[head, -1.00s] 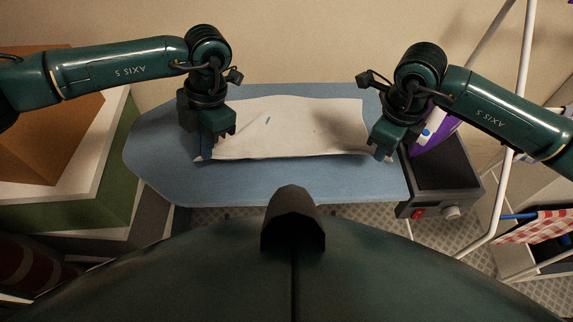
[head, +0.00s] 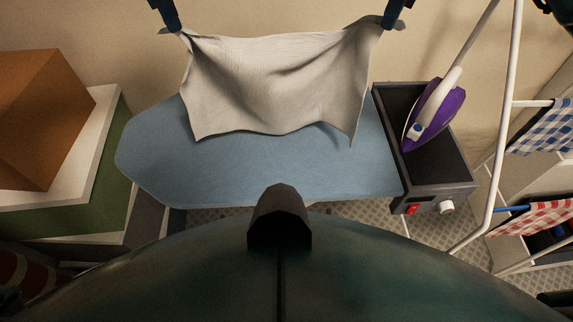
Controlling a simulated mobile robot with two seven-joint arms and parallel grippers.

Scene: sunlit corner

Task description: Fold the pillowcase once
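The off-white pillowcase (head: 275,85) hangs spread between my two grippers in the head view, above the far side of the blue ironing board (head: 270,172). Its upper edge sags a little between the held corners. Its lower edge hangs free over the board; I cannot tell whether it touches the surface. My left gripper (head: 175,28) is shut on the upper left corner. My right gripper (head: 389,24) is shut on the upper right corner. Most of both arms is outside the picture.
A purple and white iron (head: 434,115) rests in a dark tray (head: 437,184) at the board's right end. A white drying rack (head: 503,120) with checked cloths stands further right. A brown box (head: 40,110) is at the left. The near part of the board is bare.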

